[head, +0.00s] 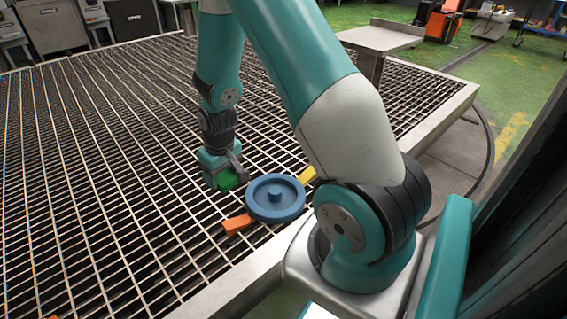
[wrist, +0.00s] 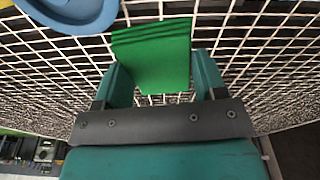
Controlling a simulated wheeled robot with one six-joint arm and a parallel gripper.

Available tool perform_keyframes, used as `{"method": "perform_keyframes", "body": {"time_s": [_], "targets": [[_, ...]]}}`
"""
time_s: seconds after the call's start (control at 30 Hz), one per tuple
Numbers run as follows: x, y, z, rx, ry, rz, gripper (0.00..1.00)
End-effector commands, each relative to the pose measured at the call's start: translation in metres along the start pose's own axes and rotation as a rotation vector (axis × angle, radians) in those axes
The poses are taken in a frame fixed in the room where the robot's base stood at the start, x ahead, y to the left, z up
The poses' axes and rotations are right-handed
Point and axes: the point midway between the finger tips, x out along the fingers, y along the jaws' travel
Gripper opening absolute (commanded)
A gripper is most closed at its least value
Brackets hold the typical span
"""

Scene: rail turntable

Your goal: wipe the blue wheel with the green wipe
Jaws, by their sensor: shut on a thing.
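The blue wheel (head: 262,207), a round dish with a raised rim and a central hub, lies on the metal grating near its front edge. Part of it shows at the top left of the wrist view (wrist: 75,22). My gripper (head: 226,180) is shut on the green wipe (wrist: 153,55), which hangs between the two teal fingers. In the head view the green wipe (head: 227,181) is just left of the wheel. The wrist view shows a gap between wipe and wheel. I cannot tell how high the wipe is above the grating.
An orange block (head: 237,224) lies at the wheel's lower left, and a yellow block (head: 307,174) at its upper right, partly hidden by my arm. A metal stand (head: 381,39) is at the back right.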

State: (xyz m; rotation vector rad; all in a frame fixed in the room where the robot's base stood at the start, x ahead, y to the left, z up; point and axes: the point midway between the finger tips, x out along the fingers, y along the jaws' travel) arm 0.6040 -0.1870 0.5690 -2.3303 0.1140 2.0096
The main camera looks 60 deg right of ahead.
Motion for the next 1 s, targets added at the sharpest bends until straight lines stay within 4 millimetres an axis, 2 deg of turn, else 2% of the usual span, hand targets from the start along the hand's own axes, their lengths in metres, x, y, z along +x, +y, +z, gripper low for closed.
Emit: {"method": "perform_keyframes", "body": {"time_s": [0.03,0.1,0.2,0.33,0.5,0.67,1.0], "targets": [[0.01,0.03,0.004,0.043,-0.005,0.005,0.46],[0.021,0.064,0.011,0.082,-0.004,0.01,0.46],[0.033,0.105,0.024,0.128,-0.003,0.017,0.46],[0.044,0.141,0.039,0.167,0.0,0.023,0.46],[0.051,0.157,0.048,0.184,0.002,0.026,0.46],[0.062,0.157,0.049,0.184,0.002,0.026,0.46],[0.103,0.157,0.055,0.183,0.002,0.026,0.46]]}}
